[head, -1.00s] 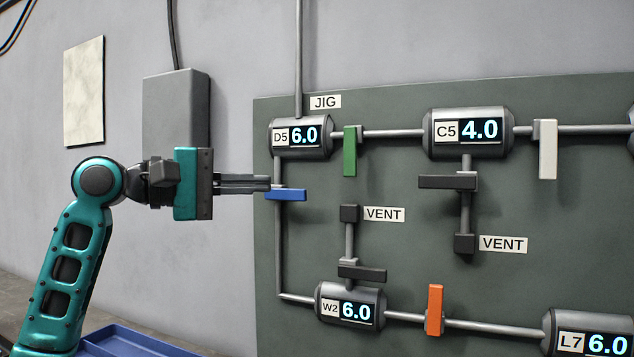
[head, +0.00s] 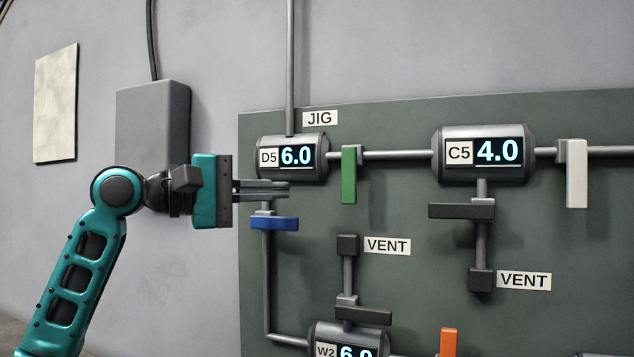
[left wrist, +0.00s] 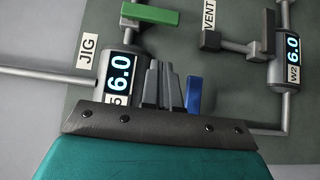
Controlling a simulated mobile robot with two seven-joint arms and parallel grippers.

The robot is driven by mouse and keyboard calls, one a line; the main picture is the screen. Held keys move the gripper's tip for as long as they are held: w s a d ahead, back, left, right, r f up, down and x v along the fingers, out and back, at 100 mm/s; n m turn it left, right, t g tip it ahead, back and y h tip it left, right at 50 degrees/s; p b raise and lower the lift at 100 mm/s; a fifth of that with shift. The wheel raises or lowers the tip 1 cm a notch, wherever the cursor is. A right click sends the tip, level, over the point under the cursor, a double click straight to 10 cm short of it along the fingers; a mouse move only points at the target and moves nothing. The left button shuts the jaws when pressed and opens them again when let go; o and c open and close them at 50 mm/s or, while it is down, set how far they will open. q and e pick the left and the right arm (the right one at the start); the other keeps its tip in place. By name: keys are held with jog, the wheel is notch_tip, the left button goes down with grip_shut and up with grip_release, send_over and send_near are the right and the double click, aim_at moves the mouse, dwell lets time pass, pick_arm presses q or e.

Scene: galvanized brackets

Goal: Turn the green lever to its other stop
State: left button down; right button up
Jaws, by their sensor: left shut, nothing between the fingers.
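The green lever (head: 348,175) hangs straight down, across the horizontal pipe between the D5 gauge (head: 293,157) and the C5 gauge (head: 484,153). It also shows in the left wrist view (left wrist: 150,15), at the top beyond the D5 gauge. My left gripper (head: 287,189) is shut and empty. In the head view its fingertips appear just below the D5 gauge, above the blue lever (head: 274,223) and left of the green lever, apart from it. In the left wrist view the fingers lie between the D5 gauge and the blue lever (left wrist: 194,95). My right gripper is not in view.
A white lever (head: 576,174) and a black lever (head: 461,211) sit near C5. Another black lever (head: 363,315) and an orange lever (head: 448,342) are lower on the dark panel (head: 600,260). A grey box (head: 153,125) is on the wall behind my left arm.

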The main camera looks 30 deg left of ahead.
aim_at(350, 175)
pick_arm(q)
jog(key=w+d, duration=0.1)
jog(key=d, duration=0.1)
jog(key=w+d, duration=0.1)
jog(key=w+d+p, duration=0.1)
jog(key=w+d, duration=0.1)
jog(key=shift+d, duration=0.35)
jog(key=shift+w+f, duration=0.1)
